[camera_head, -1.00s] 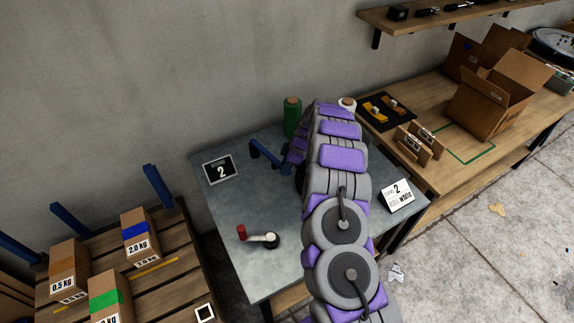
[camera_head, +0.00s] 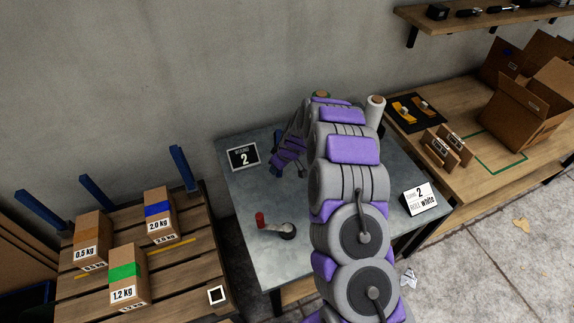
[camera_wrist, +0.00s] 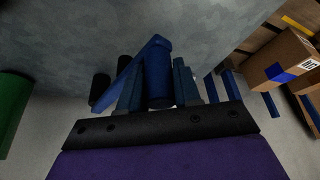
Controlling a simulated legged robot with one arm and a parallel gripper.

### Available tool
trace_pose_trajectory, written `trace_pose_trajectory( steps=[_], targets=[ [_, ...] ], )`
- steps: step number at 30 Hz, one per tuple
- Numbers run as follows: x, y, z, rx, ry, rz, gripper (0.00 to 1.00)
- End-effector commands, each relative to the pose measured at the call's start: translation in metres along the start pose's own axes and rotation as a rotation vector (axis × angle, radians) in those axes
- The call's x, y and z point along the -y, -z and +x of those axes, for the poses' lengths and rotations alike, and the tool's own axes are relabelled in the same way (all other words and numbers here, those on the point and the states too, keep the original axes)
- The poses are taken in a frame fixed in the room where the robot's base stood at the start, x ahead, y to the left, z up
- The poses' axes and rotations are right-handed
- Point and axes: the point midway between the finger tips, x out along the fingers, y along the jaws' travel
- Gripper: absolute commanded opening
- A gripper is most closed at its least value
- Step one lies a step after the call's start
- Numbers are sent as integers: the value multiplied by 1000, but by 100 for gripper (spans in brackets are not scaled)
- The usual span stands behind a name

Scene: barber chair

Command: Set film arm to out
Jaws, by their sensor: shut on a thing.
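The blue film arm (camera_wrist: 130,75) shows in the wrist view as a slanted bar with an upright blue post (camera_wrist: 158,85) and a dark cylinder (camera_wrist: 100,90) near its left end. My gripper (camera_wrist: 157,80) is shut on the blue post, with one finger on each side. In the head view, only a small blue part of the film arm (camera_head: 278,138) shows beside my gripper (camera_head: 288,160), above the grey table (camera_head: 245,195). My own arm hides most of it.
A white roll (camera_head: 375,110) stands behind my arm, and a green roll (camera_wrist: 12,112) shows in the wrist view. A pallet with boxes (camera_head: 122,277) stands left.

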Motion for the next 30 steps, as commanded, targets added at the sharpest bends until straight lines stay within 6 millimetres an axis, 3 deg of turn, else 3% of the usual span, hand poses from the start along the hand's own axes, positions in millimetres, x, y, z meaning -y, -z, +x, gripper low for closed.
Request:
trace_pose_trajectory(
  steps=[19,20,26,30],
  targets=[
    [6,13,4,-4,-7,-6,0],
    [6,13,4,-4,-7,-6,35],
    [6,11,3,-3,-5,-5,54],
    [6,10,3,-3,-3,-4,55]
  ],
)
